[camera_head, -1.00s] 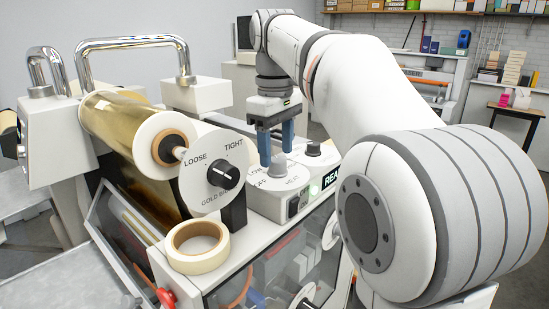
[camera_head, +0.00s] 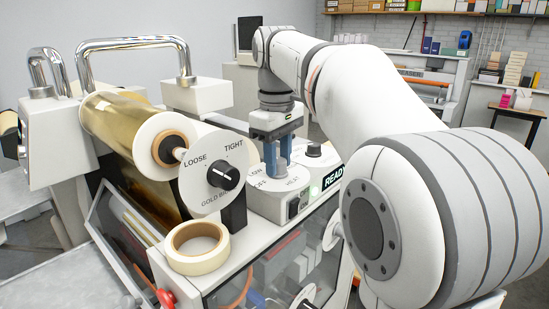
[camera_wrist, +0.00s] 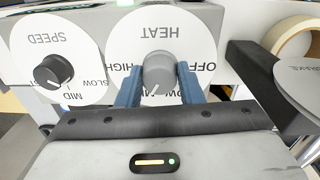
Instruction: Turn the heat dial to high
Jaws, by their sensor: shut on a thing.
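The heat dial is a white round plate (camera_wrist: 158,24) with a grey knob (camera_wrist: 159,73), on top of the machine. In the wrist view its lettering is upside down, with OFF at right and HIGH at left. The knob's white pointer mark faces down and slightly left in that view, toward the partly hidden low and mid lettering. My gripper (camera_wrist: 158,82) has its two blue fingers on either side of the knob, shut on it. In the head view, my gripper (camera_head: 278,170) hides most of the knob.
A speed dial (camera_wrist: 54,71) stands beside the heat dial. The tight/loose dial (camera_head: 223,176), a gold foil roll (camera_head: 115,125) and a tape roll (camera_head: 197,247) are close by on the left. A lit READY sign (camera_head: 333,178) is on the machine's edge.

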